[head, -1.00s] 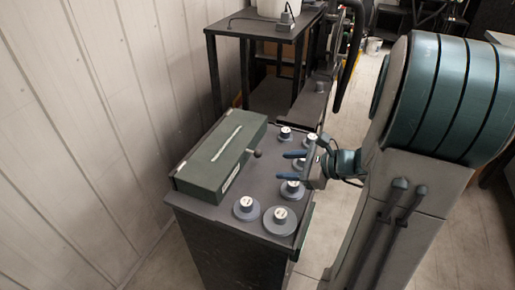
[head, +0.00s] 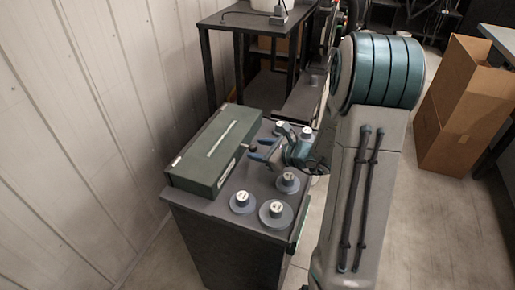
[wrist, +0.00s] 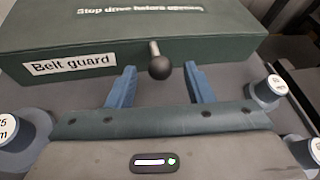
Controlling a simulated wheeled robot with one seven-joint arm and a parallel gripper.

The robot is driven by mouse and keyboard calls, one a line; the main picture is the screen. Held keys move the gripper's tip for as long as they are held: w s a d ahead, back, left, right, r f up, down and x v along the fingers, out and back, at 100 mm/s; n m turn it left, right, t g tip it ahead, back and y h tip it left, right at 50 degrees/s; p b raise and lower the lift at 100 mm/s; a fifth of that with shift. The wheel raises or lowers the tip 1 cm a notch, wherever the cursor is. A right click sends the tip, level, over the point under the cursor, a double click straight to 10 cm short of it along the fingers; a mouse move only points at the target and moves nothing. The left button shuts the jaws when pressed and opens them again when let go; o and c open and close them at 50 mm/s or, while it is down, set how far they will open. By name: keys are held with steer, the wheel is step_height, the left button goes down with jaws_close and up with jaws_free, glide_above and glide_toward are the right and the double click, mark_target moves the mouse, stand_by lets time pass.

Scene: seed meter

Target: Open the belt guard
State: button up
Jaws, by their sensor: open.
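The belt guard (head: 214,150) is a dark green box lid on the left of the dark cabinet top, and it looks shut. It also shows in the wrist view (wrist: 120,38), with a "Belt guard" label on its front. A black ball knob (wrist: 159,67) on a short metal stem sticks out from that front face; it shows small in the head view (head: 253,149). My gripper (wrist: 155,88) is open, its two blue fingers pointing at the guard, with the knob between and just beyond the fingertips in the picture. In the head view my gripper (head: 262,150) is at the knob.
Several round grey weights with white labels, such as one at the front (head: 276,213), stand on the cabinet top (head: 228,222) right of the guard. A wall (head: 80,130) is close on the left. A black table (head: 255,28) stands behind, and cardboard boxes (head: 463,105) stand at right.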

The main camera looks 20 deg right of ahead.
steer(key=shift+w+a+f, duration=0.2)
steer(key=shift+w+a, duration=0.15)
steer(key=shift+w, duration=0.05)
